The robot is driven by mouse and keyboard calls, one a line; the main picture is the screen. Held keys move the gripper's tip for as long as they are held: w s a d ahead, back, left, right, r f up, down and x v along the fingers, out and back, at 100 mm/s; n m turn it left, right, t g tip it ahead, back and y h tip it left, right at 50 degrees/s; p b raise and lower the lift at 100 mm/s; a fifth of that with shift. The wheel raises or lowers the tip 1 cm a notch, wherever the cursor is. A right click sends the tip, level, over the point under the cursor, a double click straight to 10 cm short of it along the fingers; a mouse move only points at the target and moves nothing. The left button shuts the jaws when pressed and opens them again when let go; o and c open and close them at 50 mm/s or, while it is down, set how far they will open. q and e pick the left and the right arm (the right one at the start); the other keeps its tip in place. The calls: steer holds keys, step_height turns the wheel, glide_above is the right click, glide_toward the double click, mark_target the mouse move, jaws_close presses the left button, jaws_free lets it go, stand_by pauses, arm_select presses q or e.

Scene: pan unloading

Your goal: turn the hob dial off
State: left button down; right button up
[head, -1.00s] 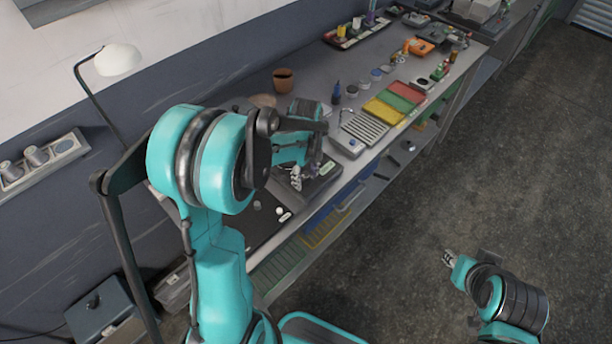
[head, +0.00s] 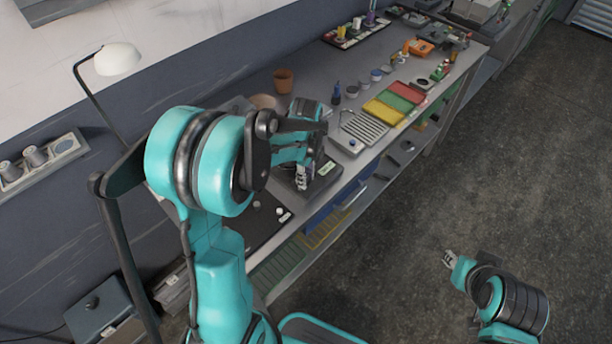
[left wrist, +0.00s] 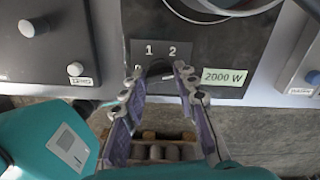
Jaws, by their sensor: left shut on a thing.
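The hob (left wrist: 215,40) shows in the left wrist view as a dark panel with the numbers 1 and 2, a partly covered mark to their lower left and a green "2000 W" label. The black hob dial (left wrist: 159,68) sits below the numbers. My left gripper (left wrist: 158,76) has a fingertip on each side of the dial and is shut on it. The fingers partly hide the dial, so its exact setting is unclear. In the head view my left gripper (head: 302,184) is at the hob's front. My right gripper (head: 449,258) is over the floor, far from the hob; its jaws are too small to read.
Left of the hob is a dark plate with a round knob (left wrist: 27,28). In the head view a metal drain rack (head: 362,130), yellow and red trays (head: 384,112) and a brown pot (head: 283,80) stand further along the bench. The floor at right is clear.

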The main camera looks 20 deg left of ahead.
arm_select(q)
steer(key=n, duration=0.4)
steer(key=shift+n, duration=0.4)
steer(key=n, duration=0.3)
steer(key=shift+n+b, duration=0.3)
steer(key=n, duration=0.4)
steer(key=shift+n, duration=0.3)
steer(key=n, duration=0.3)
steer(key=shift+n, duration=0.3)
steer(key=n, duration=1.2)
steer(key=shift+n+b, duration=0.3)
steer(key=shift+n, duration=1.8)
